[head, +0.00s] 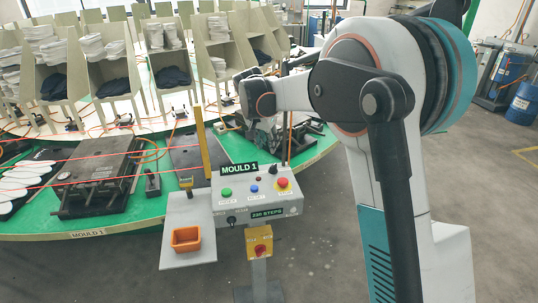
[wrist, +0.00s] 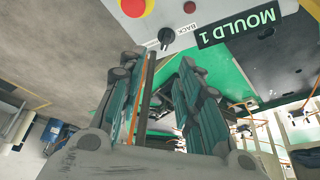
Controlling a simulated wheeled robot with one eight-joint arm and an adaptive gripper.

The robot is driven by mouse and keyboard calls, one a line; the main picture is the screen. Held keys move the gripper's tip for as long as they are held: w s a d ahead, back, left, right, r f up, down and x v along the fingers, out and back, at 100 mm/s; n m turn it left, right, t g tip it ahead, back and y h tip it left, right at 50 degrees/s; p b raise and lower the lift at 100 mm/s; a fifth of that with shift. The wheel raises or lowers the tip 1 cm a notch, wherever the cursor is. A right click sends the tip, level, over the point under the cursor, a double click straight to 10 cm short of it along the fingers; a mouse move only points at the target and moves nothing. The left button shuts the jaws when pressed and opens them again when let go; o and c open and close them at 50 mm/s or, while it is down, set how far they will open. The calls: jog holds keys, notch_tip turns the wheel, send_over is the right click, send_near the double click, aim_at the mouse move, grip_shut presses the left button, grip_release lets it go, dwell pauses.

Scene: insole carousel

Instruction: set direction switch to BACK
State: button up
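The control box (head: 285,208) stands in front of the carousel with a MOULD 1 sign (head: 239,169). A black knob (head: 274,170) sits near its upper right edge, above the red stop button (head: 283,184). In the wrist view this knob (wrist: 166,36) has the word BACK beside it; its pointer is too small to read surely. My gripper (wrist: 158,63) is open and empty, with its two fingers apart below the knob in that picture and not touching it. In the head view my gripper (head: 265,132) is above and behind the box, partly blurred against the carousel.
A yellow switch box (head: 259,242) is below. A grey shelf (head: 188,215) holds an orange bin (head: 186,239). A yellow post (head: 201,142) rises left. Open floor lies right.

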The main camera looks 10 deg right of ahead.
aim_at(273, 165)
jog(key=shift+m, duration=0.3)
jog(key=x, duration=0.5)
jog(key=w+b+x, duration=0.1)
jog(key=x, duration=0.9)
jog(key=shift+w+a+f+b, duration=0.1)
jog(key=shift+w+a+b, duration=0.1)
jog(key=shift+w+b, duration=0.2)
jog(key=shift+s, duration=0.1)
grip_shut()
